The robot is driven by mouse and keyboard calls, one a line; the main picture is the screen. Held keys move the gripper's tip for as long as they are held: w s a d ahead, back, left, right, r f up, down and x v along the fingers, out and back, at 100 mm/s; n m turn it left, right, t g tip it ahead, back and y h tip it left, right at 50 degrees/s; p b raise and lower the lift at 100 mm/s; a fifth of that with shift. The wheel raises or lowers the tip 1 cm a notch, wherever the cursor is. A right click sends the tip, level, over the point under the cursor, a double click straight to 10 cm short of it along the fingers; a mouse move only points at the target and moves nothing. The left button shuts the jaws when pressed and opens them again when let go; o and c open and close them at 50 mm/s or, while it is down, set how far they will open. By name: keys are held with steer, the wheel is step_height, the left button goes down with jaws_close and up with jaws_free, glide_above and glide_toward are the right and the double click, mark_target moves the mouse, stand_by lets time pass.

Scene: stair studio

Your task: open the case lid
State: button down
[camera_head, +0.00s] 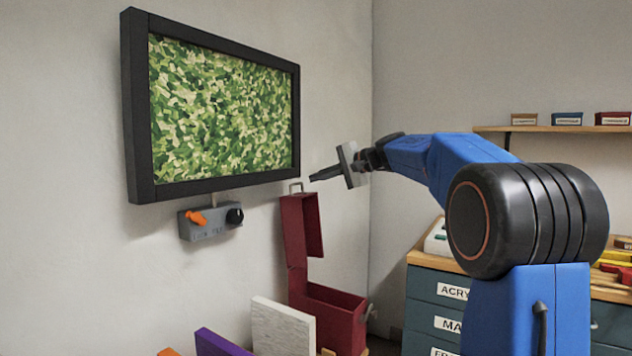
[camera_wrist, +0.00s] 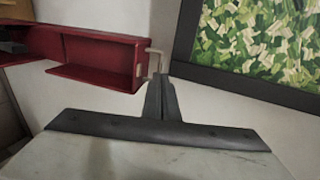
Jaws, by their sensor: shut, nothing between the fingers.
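The red case (camera_head: 335,316) stands low near the corner of the room. Its lid (camera_head: 301,226) is raised upright, with the inner side showing, and has a pale handle (camera_head: 296,187) at its top edge. In the wrist view the lid (camera_wrist: 98,62) appears sideways at the upper left, with the handle (camera_wrist: 153,62) near my fingertips. My gripper (camera_head: 312,178) is shut and empty, pointing left, just beside the handle. I cannot tell whether the fingertips touch the handle.
A black-framed green picture (camera_head: 220,108) hangs on the left wall, close to my gripper. A grey switch box (camera_head: 210,219) sits below it. Panels, one white (camera_head: 283,328), stand before the case. A labelled drawer cabinet (camera_head: 432,300) is at right. A shelf (camera_head: 555,129) holds small boxes.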

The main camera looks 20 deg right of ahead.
steer(key=v, duration=0.9)
steer(key=s+a+f+n+g+h, duration=0.2)
steer(key=s+a+f, duration=0.4)
steer(key=s+f, duration=0.35)
steer(key=s+a+f+n+g+h, duration=0.2)
steer(key=s+a+f, duration=0.5)
steer(key=s, duration=0.4)
steer(key=s+d+f+n+g+h, duration=0.2)
steer(key=s+f+n+h, duration=0.3)
steer(key=s+f, duration=1.9)
steer(key=shift+s+d+n, duration=0.45)
steer(key=shift+d+n, duration=0.2)
steer(key=shift+n, duration=0.05)
